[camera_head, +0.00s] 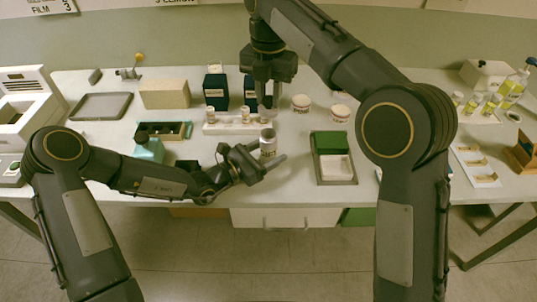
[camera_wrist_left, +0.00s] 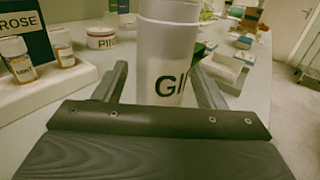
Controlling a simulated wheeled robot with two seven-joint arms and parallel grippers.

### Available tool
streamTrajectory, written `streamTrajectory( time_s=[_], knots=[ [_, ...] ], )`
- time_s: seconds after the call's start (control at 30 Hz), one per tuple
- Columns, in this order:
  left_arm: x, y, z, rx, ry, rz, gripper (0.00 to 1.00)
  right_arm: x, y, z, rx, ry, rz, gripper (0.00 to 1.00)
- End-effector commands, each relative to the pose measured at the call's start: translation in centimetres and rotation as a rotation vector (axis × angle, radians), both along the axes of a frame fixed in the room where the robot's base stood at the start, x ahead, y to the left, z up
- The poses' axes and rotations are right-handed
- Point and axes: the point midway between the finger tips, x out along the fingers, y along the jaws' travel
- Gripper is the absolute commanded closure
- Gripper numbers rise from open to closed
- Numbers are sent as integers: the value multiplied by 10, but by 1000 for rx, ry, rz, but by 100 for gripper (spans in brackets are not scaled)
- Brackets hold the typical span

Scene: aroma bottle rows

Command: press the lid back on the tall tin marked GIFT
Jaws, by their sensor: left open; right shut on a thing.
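The tall tin (camera_head: 268,148) is a pale cylinder standing upright near the middle of the table. In the left wrist view the tin (camera_wrist_left: 166,60) shows dark letters "GI", the rest of the word turned away. A pale band tops it there, which I cannot tell as neck or lid. My left gripper (camera_head: 256,158) is open, and in the left wrist view its fingers (camera_wrist_left: 162,82) lie either side of the tin with gaps. My right gripper (camera_head: 268,98) points down above the tin, shut on what seems to be the lid, mostly hidden by the fingers.
A white rack (camera_head: 228,126) with small bottles stands behind the tin. Two round labelled jars (camera_head: 301,104) stand right of my right gripper.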

Motion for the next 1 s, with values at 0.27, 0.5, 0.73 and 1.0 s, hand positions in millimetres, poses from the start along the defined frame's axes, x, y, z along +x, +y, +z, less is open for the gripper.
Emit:
streamTrajectory(
  time_s=[0.27,0.5,0.73,1.0],
  knots=[
    [0,0,0,0,0,0,52,0,0,0,0,0,0,96],
    [0,0,0,1,-1,0,83,0,0,0,0,0,0,96],
    [0,0,0,1,-1,0,100,0,0,-1,0,0,0,96],
    [0,0,0,1,-1,0,100,0,-1,-38,5,0,-1,96]
  ],
)
